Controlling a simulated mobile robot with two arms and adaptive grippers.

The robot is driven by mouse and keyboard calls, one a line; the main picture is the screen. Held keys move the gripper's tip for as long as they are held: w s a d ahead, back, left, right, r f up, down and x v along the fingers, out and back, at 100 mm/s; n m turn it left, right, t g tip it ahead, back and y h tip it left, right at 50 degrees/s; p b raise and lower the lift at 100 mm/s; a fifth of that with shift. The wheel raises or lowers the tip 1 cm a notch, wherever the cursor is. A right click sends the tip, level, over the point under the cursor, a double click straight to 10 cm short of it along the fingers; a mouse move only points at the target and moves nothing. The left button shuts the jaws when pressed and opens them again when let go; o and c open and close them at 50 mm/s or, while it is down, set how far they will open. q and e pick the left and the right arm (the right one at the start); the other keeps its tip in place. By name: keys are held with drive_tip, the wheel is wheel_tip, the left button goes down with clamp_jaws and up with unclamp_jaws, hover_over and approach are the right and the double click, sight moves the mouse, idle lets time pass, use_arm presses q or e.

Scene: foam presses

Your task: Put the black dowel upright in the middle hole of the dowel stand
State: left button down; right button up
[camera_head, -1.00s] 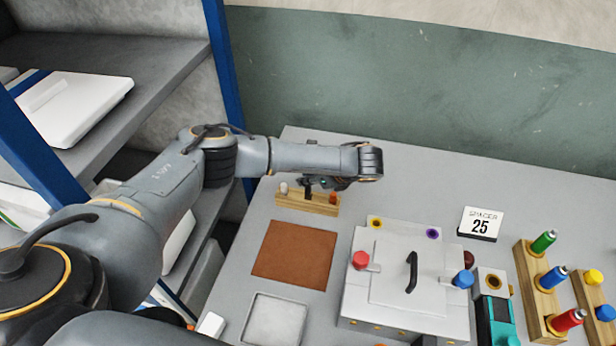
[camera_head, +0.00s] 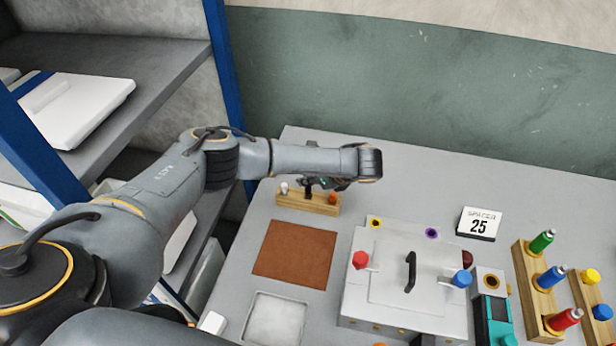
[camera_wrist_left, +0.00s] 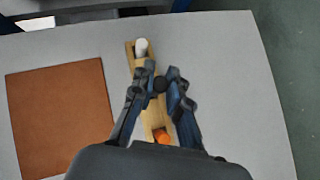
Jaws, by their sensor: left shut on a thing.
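The dowel stand (camera_head: 293,202) is a wooden block at the back left of the table. A white dowel (camera_head: 284,189) stands at its left end and an orange dowel (camera_head: 332,197) at its right end. My left gripper (camera_head: 312,182) is shut on the black dowel (camera_head: 308,193) over the middle of the stand. In the left wrist view, the black dowel (camera_wrist_left: 160,84) shows end-on between the fingertips, between the white dowel (camera_wrist_left: 141,46) and the orange dowel (camera_wrist_left: 162,136). The dowel looks upright. The middle hole is hidden, and I cannot tell how deep the dowel sits. My right gripper is out of view.
A brown mat (camera_head: 294,255) and a grey tray (camera_head: 275,322) lie in front of the stand. A grey box (camera_head: 405,310) with a black handle is to their right. A SPACER 25 sign (camera_head: 480,224) and wooden racks (camera_head: 530,290) of coloured pieces stand further right.

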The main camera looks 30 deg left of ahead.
sight(308, 194)
use_arm(q)
drive_tip(key=shift+f+b, duration=1.2)
drive_tip(key=shift+f, duration=1.4)
idle(0.3)
drive_tip(key=c, duration=1.2)
unclamp_jaws()
drive_tip(key=shift+f, duration=0.1)
drive_tip(key=v, duration=1.2)
